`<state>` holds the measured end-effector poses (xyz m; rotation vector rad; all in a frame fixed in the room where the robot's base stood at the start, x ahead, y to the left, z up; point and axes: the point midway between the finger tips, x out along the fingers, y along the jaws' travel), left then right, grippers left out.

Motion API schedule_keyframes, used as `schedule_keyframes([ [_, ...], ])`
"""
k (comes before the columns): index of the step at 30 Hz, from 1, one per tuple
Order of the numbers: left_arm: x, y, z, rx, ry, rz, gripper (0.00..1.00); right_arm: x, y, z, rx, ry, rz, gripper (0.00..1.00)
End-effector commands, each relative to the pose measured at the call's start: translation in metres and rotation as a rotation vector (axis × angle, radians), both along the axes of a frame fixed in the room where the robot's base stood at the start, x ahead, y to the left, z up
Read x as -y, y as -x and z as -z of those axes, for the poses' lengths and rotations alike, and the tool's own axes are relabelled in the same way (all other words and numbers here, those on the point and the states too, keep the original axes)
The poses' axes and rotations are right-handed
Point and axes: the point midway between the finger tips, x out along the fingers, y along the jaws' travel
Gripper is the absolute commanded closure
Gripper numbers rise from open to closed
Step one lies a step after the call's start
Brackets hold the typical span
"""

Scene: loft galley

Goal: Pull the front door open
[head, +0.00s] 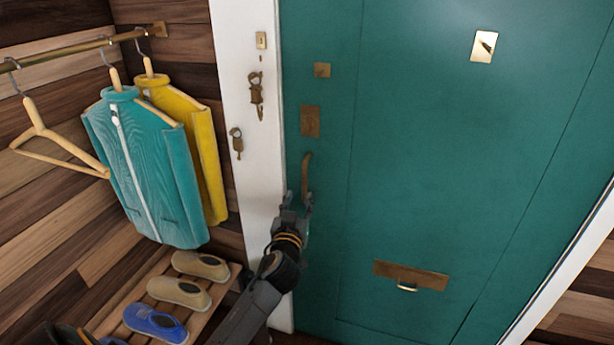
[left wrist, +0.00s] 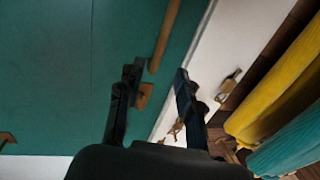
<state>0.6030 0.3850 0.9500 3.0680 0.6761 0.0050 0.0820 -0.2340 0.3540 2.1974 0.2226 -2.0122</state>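The front door (head: 430,150) is a teal panel that sits closed in its white frame (head: 245,100). Its brass bar handle (head: 306,172) stands upright near the door's left edge. My left gripper (head: 298,199) is at the handle's lower end, with its fingers apart. In the left wrist view, the handle (left wrist: 166,35) runs down toward the space between the open fingers of the left gripper (left wrist: 158,78), and its lower mount shows between them. I cannot tell whether either finger touches it. My right gripper is not in view.
Jackets, one teal (head: 150,165) and one yellow (head: 205,150), hang from a rail (head: 85,48) at left. A slatted rack (head: 215,293) with several shoes stands below. Keys (head: 256,95) hang on the frame. A brass mail slot (head: 410,275) is low on the door.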

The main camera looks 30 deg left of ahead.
Motion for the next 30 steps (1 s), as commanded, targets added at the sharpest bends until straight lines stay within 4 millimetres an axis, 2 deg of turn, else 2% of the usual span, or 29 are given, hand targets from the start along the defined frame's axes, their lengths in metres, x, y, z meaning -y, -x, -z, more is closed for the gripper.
schedule_keyframes([
  [1,-0.005,-0.012,-0.003,0.001,-0.003,0.001,0.64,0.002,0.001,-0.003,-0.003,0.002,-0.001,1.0],
  [6,-0.021,-0.045,-0.002,0.0,-0.003,-0.001,0.64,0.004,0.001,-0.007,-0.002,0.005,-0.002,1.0],
  [15,-0.039,-0.086,0.0,-0.001,0.0,0.001,0.64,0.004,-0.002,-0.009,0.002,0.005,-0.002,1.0],
  [21,-0.043,-0.095,0.001,-0.003,-0.001,0.002,0.64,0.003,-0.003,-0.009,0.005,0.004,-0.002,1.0],
  [29,-0.043,-0.096,0.001,-0.001,0.0,0.002,0.64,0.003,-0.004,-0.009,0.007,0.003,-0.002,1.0],
  [30,-0.043,-0.096,0.001,-0.001,0.0,0.002,0.7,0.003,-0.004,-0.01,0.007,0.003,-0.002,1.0],
])
